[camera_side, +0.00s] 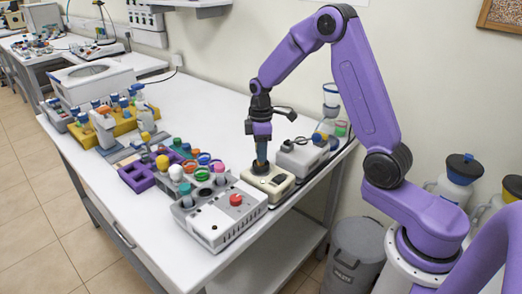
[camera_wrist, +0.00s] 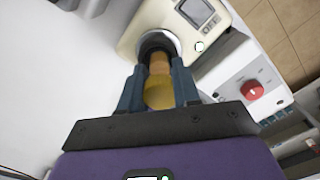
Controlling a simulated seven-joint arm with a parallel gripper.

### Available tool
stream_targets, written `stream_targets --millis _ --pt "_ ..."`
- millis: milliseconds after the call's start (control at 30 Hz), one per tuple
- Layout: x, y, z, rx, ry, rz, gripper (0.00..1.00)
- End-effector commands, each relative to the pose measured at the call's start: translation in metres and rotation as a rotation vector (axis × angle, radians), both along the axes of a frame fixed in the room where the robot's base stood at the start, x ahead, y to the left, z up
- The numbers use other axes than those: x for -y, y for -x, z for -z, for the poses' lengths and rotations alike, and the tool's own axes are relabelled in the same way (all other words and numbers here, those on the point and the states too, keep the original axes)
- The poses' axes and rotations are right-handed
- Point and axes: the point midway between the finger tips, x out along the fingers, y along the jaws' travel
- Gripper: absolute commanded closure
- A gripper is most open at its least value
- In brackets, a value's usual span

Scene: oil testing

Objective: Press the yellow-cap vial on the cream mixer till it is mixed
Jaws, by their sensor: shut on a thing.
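My gripper (camera_side: 261,163) is over the cream mixer (camera_side: 267,184), pointing straight down. In the wrist view my gripper (camera_wrist: 158,92) is shut on the yellow-cap vial (camera_wrist: 158,93), with one dark finger on each side of the yellow cap. The vial's far end meets the dark round cup of the cream mixer (camera_wrist: 152,22). In the side view my fingers hide the vial.
A grey-white device with a red knob (camera_side: 236,199) stands close to the mixer, and a grey boxy instrument (camera_side: 302,154) stands behind it. A purple rack (camera_side: 137,178) and several colored caps are to the left. The white tabletop (camera_side: 200,110) behind is clear.

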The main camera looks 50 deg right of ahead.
Motion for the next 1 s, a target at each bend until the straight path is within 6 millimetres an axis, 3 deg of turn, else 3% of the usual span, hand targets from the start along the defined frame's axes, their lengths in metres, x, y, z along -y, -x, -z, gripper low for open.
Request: stream_targets --millis 1000 --pt "0.000 -0.001 -0.052 0.002 0.001 0.000 0.98"
